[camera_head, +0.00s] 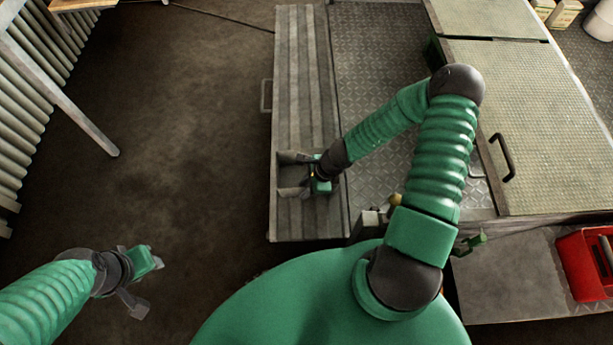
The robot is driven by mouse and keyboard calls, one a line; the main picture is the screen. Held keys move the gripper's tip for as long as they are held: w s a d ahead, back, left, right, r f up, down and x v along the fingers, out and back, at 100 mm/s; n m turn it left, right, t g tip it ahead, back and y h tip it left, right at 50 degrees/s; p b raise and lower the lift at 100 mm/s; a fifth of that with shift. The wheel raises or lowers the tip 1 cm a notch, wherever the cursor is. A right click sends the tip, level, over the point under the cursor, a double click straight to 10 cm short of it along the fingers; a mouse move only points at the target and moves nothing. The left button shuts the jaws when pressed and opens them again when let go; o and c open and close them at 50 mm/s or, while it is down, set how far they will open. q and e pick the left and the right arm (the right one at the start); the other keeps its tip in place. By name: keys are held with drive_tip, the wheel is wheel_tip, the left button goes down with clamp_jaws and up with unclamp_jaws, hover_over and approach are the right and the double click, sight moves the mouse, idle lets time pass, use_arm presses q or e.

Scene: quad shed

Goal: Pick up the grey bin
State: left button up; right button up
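The grey bin (287,172) looks like a small open box on the ribbed grey surface, left of the large cabinet. It is partly hidden by my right gripper (308,174). My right arm reaches down from the right, and the gripper is at the bin's right side. Its fingers look spread apart, over or against the bin; I cannot tell whether they touch it. My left gripper (141,283) is at the lower left, far from the bin, with its fingers spread and nothing between them.
The ribbed grey platform (299,80) runs beside a metal chequered plate (375,60). A hinged lid with a dark handle (508,157) is at the right. A red crate (577,268) stands lower right. The dark floor (180,150) at left is mostly clear.

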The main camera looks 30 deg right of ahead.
drive_tip(key=shift+r, duration=0.1)
drive_tip(key=shift+c, duration=1.1)
drive_tip(key=shift+d, duration=0.2)
clamp_jaws()
drive_tip(key=shift+a, duration=0.1)
